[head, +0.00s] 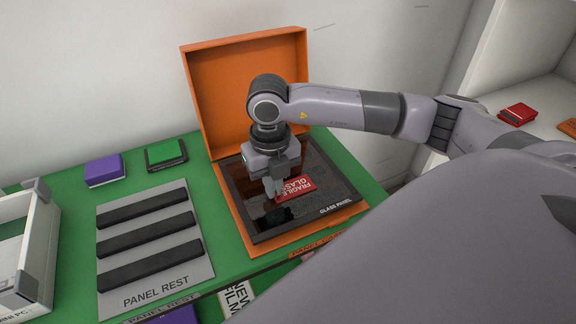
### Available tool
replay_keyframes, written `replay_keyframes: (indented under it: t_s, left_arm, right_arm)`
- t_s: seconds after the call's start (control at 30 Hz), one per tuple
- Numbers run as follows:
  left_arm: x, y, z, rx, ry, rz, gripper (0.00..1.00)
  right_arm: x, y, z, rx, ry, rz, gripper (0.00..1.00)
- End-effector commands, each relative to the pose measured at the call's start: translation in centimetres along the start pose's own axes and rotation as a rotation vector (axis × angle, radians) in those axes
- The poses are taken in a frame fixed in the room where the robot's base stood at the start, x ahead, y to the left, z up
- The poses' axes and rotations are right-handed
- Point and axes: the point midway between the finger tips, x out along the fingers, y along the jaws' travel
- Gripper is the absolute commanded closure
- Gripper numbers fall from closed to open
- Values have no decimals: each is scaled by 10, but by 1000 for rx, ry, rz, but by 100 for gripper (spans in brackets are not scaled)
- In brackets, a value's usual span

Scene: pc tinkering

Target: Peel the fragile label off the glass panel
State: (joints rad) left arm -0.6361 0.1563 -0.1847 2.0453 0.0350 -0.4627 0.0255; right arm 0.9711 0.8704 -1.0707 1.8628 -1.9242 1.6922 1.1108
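The dark glass panel (325,203) lies flat in the open orange box (248,95), with its name printed on the near edge. A red fragile label (295,188) shows on the panel's surface, with white lettering. My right gripper (272,196) points down over the panel, at the left end of the label. Its fingers hide part of the label's left side. I cannot tell whether the fingers are shut or whether they touch the label. My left gripper is not in view.
A grey panel rest (203,245) with three black bars lies left of the box on the green table (60,220). A purple box (104,170) and a green-topped block (166,154) stand behind it. A white PC case (40,255) is at far left. The orange lid stands upright behind the panel.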

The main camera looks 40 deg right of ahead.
Motion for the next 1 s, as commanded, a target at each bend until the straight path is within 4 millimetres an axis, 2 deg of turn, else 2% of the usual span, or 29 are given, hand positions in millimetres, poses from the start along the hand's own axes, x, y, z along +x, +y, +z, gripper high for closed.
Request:
replay_keyframes:
  t_s: [0.47,1.0]
  left_arm:
    - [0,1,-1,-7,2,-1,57]
    - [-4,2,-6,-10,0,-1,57]
  right_arm:
    - [0,0,0,-1,1,0,100]
    - [-11,3,0,-1,0,0,100]
